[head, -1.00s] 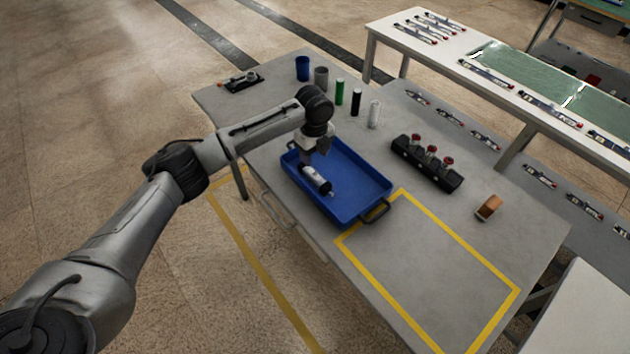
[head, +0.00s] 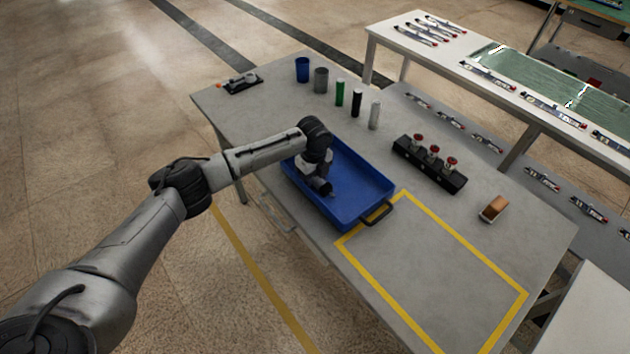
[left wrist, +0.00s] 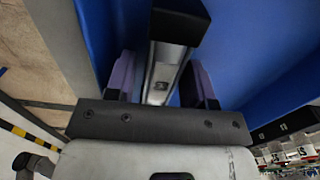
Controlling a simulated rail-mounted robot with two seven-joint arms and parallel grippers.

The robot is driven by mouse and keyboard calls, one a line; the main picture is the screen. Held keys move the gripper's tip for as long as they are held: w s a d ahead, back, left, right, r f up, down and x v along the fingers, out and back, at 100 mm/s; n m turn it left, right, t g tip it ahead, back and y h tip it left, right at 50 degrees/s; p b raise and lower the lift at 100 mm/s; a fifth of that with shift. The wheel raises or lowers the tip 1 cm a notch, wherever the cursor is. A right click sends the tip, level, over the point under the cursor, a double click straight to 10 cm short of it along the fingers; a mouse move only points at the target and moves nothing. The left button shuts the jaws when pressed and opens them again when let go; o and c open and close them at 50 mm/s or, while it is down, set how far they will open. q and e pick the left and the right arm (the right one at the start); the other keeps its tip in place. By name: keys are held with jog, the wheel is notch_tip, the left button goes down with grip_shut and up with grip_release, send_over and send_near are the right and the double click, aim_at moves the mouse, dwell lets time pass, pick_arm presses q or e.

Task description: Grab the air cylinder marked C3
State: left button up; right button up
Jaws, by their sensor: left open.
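An air cylinder (left wrist: 168,58) with a silver body and black end cap lies in the blue tray (head: 352,160). In the left wrist view a small mark shows on its side, too small to read surely as C3. In the head view only its end (head: 327,190) shows below my gripper; the rest is hidden. My left gripper (left wrist: 162,82) is open, its two purple-grey fingers on either side of the cylinder. I cannot tell whether they touch it. In the head view the left gripper (head: 314,180) is low inside the tray. My right gripper is not in view.
Blue and grey cups (head: 302,69) and green, black and white upright cylinders (head: 357,102) stand behind the tray. A black block with red knobs (head: 428,165) and an orange-brown block (head: 494,208) are to the right. The yellow-taped area (head: 435,270) is clear.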

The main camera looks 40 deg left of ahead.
pick_arm(q)
jog(key=shift+f, duration=0.1)
jog(key=shift+c, duration=0.2)
jog(key=c, duration=0.7)
jog(key=shift+c, duration=0.6)
